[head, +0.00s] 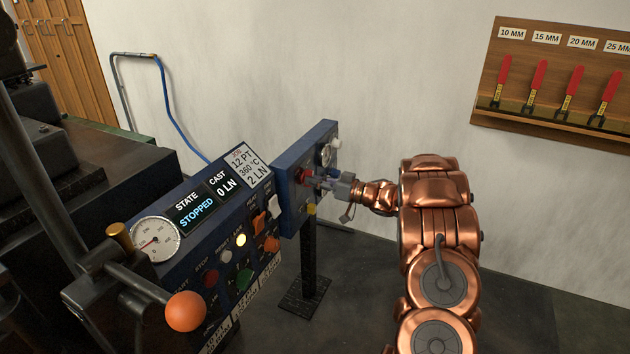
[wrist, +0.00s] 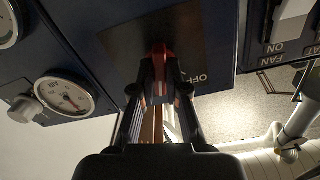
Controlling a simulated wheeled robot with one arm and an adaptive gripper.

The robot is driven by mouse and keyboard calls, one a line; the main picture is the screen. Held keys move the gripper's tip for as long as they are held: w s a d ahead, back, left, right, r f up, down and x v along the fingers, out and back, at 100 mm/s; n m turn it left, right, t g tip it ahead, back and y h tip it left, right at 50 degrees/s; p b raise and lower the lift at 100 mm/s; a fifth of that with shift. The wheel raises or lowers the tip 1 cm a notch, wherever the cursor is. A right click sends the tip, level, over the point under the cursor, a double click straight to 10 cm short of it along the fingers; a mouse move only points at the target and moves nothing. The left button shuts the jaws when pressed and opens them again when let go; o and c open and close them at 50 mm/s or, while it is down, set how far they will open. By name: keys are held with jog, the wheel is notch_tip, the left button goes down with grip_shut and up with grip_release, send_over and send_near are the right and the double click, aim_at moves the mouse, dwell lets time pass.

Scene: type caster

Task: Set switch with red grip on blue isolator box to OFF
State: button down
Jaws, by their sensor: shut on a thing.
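The blue isolator box (head: 290,208) stands on a dark post, its face turned toward my arm. The switch with the red grip (head: 301,174) is on that face. My gripper (head: 322,181) reaches it from the right and is shut on the red grip. In the wrist view, the fingers (wrist: 160,88) close around the red grip (wrist: 158,58) in front of a dark plate (wrist: 204,42) on the blue box. The lettering OFF (wrist: 201,78) shows on the plate, right of the fingers. The fingers hide much of the switch, so I cannot tell its exact position.
A pressure gauge (wrist: 64,96) with a grey knob (wrist: 25,108) is left of the switch in the wrist view. A control panel reading STOPPED (head: 194,224) stands left of the box, with an orange ball lever (head: 185,311) in front. Red-handled tools (head: 539,75) hang on the wall rack.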

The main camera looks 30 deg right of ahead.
jog(key=shift+n+b, duration=3.1)
jog(key=shift+n, duration=2.9)
jog(key=c, duration=1.2)
grip_release()
jog(key=v, duration=1.2)
